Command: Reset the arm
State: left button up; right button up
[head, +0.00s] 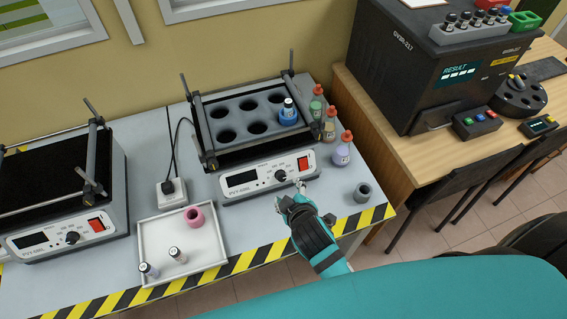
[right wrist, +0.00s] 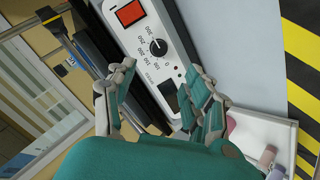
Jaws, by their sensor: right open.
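My right gripper (head: 291,202) is in the head view, above the table just in front of the right heating device (head: 265,177). In the right wrist view its two fingers (right wrist: 160,98) are spread apart with nothing between them. The device's front panel with the knob (right wrist: 158,47) and red switch (right wrist: 130,13) shows beyond the fingers. The gripper appears apart from the panel. My left gripper is not in view.
A blue holder with a vial (head: 288,112) sits in the device's rack. A dark analyser (head: 430,70) is beyond.

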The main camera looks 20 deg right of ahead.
jog(key=s+d+r+m+g+y, duration=0.1)
jog(key=s+d+r+m+g, duration=0.15)
jog(key=s, duration=0.55)
jog(key=s+d+r+m+g, duration=0.1)
jog(key=s+d+m+g, duration=0.3)
jog(key=s, duration=0.5)
notch_tip(320, 180, down, 29)
jog(key=s+g+b, duration=0.1)
jog(key=g+b, duration=0.1)
jog(key=b, duration=0.1)
jog(key=s+d+f+b, duration=0.1)
jog(key=s+d+f, duration=0.2)
jog(key=s+f, duration=1.3)
jog(key=shift+s+f+g, duration=0.3)
jog(key=shift+f+g, duration=0.05)
jog(key=shift+f, duration=0.35)
